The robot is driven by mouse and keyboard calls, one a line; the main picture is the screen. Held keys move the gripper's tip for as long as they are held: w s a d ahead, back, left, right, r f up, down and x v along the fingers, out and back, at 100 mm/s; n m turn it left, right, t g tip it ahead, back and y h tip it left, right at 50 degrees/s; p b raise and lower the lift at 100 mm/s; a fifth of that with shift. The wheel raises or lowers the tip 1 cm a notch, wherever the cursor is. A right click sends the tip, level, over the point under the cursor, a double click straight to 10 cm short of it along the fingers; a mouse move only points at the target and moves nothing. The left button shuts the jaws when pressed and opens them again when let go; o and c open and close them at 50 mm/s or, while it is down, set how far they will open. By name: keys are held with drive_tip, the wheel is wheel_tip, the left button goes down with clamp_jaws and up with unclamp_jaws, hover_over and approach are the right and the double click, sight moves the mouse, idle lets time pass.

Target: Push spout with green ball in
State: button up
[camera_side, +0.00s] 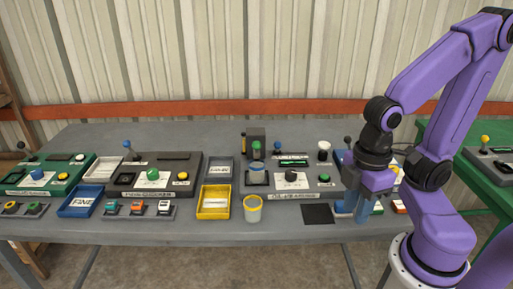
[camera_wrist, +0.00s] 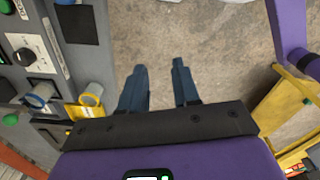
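The green ball (camera_side: 257,146) sits on the front of a dark dispenser (camera_side: 250,136) at the back of the oil station, above a pale round part whose exact shape is too small to tell. In the wrist view a green ball (camera_wrist: 10,118) shows at the left edge, beside the dark dispenser body. My gripper (camera_side: 352,212) is at the table's front edge, right of the station and well apart from the ball. In the wrist view my gripper (camera_wrist: 160,82) has its two blue fingers spread, with bare floor seen between them.
A yellow cup (camera_side: 253,210) stands in front of the station, and a black square pad (camera_side: 318,214) lies between it and my gripper. A white-topped knob (camera_side: 323,148) and a lever (camera_side: 277,148) stand right of the dispenser. A yellow tray (camera_side: 214,203) is to the left.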

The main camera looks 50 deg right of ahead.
drive_tip(key=o, duration=0.4)
drive_tip(key=shift+w+f+m, duration=0.1)
drive_tip(key=shift+w+m, duration=0.1)
drive_tip(key=shift+m, duration=0.2)
drive_tip(key=shift+c, duration=0.2)
drive_tip(key=n+t+y, duration=1)
drive_tip(key=n+y, duration=0.5)
drive_tip(key=n, duration=1.8)
approach(256, 150)
drive_tip(key=x, duration=0.3)
drive_tip(key=r+x, duration=0.1)
drive_tip(key=x, duration=0.2)
drive_tip(key=w+x, duration=0.1)
drive_tip(key=x, duration=0.2)
drive_tip(key=shift+w+r, duration=0.15)
drive_tip(key=shift+w, duration=0.05)
